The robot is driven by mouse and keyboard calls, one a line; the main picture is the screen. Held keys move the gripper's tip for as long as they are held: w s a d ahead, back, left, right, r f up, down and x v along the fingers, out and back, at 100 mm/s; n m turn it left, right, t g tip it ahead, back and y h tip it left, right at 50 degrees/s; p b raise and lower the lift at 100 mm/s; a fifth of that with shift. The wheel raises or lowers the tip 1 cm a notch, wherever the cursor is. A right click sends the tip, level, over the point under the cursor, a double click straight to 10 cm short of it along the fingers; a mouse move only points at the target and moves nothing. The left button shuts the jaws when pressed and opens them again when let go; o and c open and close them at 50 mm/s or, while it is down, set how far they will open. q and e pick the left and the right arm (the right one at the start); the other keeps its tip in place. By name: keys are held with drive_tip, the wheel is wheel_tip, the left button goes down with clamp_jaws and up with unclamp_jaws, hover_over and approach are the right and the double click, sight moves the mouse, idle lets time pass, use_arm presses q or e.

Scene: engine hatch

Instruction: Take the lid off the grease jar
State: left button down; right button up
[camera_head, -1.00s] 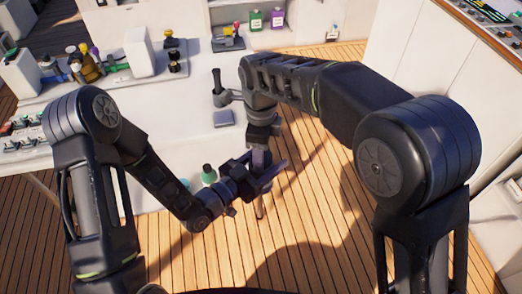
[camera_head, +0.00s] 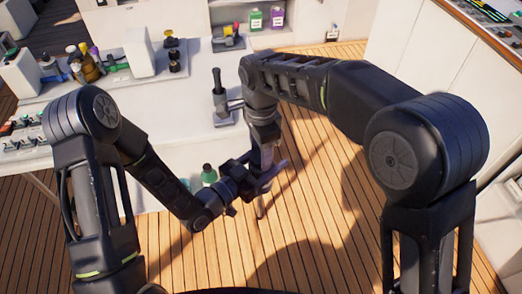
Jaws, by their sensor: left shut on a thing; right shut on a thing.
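My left gripper (camera_head: 264,178) and my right gripper (camera_head: 264,155) meet above the deck near the middle of the view, the right one coming down from above. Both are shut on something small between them. The grease jar and its lid are almost wholly hidden by the dark fingers, so I cannot make out their shape or whether they touch. From how the grippers are stacked, the jar appears to be in the left one and the lid in the right one.
A green-capped bottle (camera_head: 208,174) stands just left of the grippers, beside the white counter (camera_head: 180,110). Several bottles (camera_head: 85,65) crowd the counter's left part. Green (camera_head: 256,19) and purple (camera_head: 277,17) bottles stand on the back shelf. The wooden deck (camera_head: 330,200) is clear at right.

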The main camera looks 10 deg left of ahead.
drive_tip(key=n, duration=0.5)
drive_tip(key=shift+n, duration=0.4)
drive_tip(key=n, duration=1.4)
drive_tip(key=shift+r, duration=0.1)
drive_tip(key=n, duration=0.5)
drive_tip(key=shift+n, duration=0.3)
drive_tip(key=n, duration=0.2)
drive_tip(key=shift+n, duration=0.3)
drive_tip(key=n, duration=0.8)
drive_tip(key=shift+n, duration=0.3)
